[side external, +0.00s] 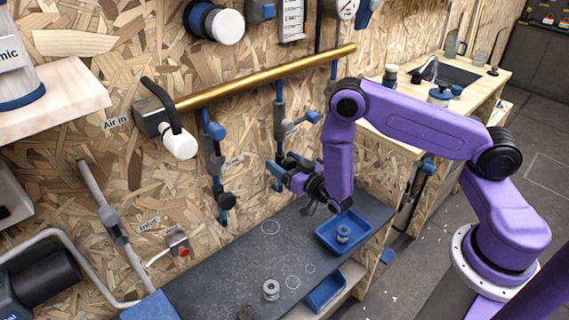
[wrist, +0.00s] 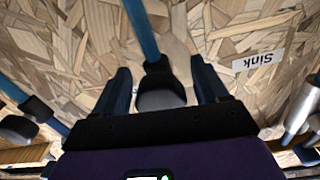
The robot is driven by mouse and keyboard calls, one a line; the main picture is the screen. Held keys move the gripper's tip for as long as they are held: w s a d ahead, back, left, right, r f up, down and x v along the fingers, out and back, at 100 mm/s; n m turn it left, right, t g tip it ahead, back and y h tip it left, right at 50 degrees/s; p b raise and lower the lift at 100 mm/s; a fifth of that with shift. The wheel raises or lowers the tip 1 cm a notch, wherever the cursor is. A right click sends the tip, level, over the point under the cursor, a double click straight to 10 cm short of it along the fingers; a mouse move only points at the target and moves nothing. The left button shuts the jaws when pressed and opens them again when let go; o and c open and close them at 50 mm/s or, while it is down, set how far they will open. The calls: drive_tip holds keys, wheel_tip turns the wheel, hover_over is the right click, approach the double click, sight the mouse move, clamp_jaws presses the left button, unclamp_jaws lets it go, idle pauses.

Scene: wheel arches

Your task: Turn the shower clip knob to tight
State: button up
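A black rounded knob (wrist: 161,96) on the end of a blue rod (wrist: 142,32) sits between my fingers in the wrist view; I take it for the shower clip knob, though no label on it shows. My gripper (wrist: 160,70) has its two dark blue fingers apart, one on each side of the knob. Narrow gaps seem to show beside it; contact cannot be told. In the side view my gripper (side external: 279,174) is at the lower end of the second hanging blue pipe, by the wood wall, and hides the knob. The knob's setting is not readable.
A brass pipe (side external: 265,78) runs above. A blue pipe with a black end (side external: 227,200) hangs to the left. The "Sink" label (wrist: 258,60) is on the wall. Below is a dark bench (side external: 225,265) with a blue tray (side external: 325,245) and a metal ring part (side external: 271,290).

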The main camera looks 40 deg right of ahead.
drive_tip(key=s, duration=1.7)
drive_tip(key=shift+s, duration=0.25)
drive_tip(key=w, duration=1.5)
drive_tip(key=shift+w+r, duration=0.35)
drive_tip(key=shift+r, duration=0.05)
